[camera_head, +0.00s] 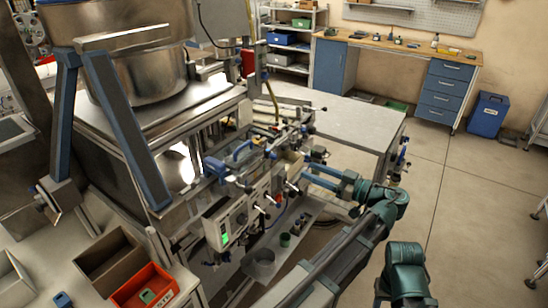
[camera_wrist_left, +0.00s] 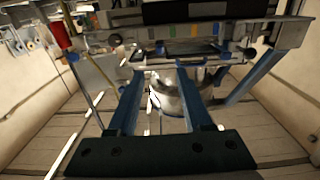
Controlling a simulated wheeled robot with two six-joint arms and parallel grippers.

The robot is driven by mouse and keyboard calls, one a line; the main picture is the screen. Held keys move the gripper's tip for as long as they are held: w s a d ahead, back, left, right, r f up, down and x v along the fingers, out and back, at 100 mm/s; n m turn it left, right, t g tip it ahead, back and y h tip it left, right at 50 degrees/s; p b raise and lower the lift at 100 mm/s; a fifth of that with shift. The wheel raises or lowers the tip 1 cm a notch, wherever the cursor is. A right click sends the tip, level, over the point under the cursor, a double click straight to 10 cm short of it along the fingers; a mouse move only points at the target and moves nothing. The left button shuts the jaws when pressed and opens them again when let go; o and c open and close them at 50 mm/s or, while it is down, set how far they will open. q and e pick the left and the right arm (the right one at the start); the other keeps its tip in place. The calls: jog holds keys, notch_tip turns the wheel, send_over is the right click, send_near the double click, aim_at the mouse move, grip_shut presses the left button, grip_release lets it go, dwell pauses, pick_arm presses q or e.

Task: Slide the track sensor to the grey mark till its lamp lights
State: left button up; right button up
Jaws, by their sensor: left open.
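My left gripper (camera_head: 302,172) has two blue fingers that stand apart, with their tips by the front of a metal machine (camera_head: 185,100). In the left wrist view the open gripper (camera_wrist_left: 161,73) points at a grey rail (camera_wrist_left: 285,34) carrying a row of coloured patches. No held object shows between the fingers. A black block (camera_wrist_left: 205,11) sits above the patches. I cannot tell which part is the track sensor, which patch is the grey mark, or whether its lamp is lit. My right gripper is not in view.
A control box (camera_head: 238,222) with a green lit screen stands below the rail. Levers and clamps crowd the machine's front. A red-orange bin (camera_head: 146,289) and a brown bin (camera_head: 110,262) are at lower left. A grey table (camera_head: 355,122) stands behind. The floor at right is mostly clear.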

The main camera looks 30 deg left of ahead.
aim_at(277, 158)
pick_arm(q)
jog(key=a, duration=0.9)
jog(key=w+a, duration=0.1)
jog(key=a, duration=0.3)
jog(key=shift+a, duration=0.4)
grip_shut()
dwell(0.9)
